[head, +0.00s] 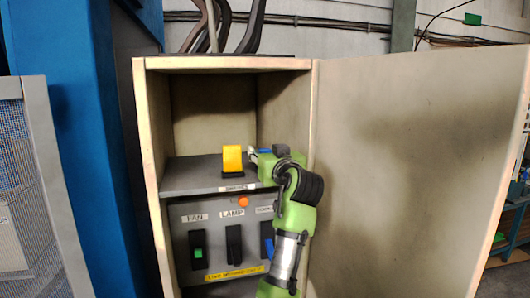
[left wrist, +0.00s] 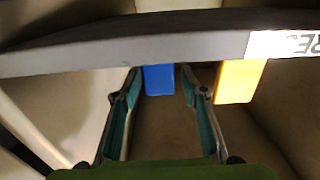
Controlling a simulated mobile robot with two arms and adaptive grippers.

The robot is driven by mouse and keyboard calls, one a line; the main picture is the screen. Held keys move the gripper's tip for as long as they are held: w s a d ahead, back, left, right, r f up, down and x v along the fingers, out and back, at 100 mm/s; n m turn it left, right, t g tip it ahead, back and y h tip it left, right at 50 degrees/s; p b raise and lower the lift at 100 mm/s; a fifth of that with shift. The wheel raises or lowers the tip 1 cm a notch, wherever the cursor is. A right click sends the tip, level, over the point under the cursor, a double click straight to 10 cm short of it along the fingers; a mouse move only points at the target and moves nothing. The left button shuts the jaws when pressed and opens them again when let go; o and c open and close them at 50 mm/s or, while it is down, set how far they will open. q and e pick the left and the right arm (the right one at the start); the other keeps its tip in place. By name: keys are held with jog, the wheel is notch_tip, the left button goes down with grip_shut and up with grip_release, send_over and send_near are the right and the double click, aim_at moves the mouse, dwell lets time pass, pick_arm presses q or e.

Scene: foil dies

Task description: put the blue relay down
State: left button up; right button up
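The blue relay (left wrist: 159,80) is between the two fingertips of my left gripper (left wrist: 160,76) in the left wrist view. A narrow gap seems to show on each side of it, so the gripper looks open around it. In the head view only a bit of the blue relay (head: 265,151) shows, mostly covered by my left gripper (head: 258,153) at the right part of the cabinet shelf (head: 195,178). Its base is hidden, so I cannot tell whether it rests on the shelf. My right gripper is in neither view.
A yellow relay (head: 232,158) stands on the shelf just left of my gripper. Below is a panel (head: 214,238) with labelled switches and an orange lamp. The open cabinet door (head: 415,160) is at right. The left part of the shelf is clear.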

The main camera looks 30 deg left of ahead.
pick_arm(q)
jog(key=shift+r, duration=0.15)
jog(key=b+v, duration=0.6)
jog(key=v, duration=0.6)
jog(key=shift+b, duration=0.4)
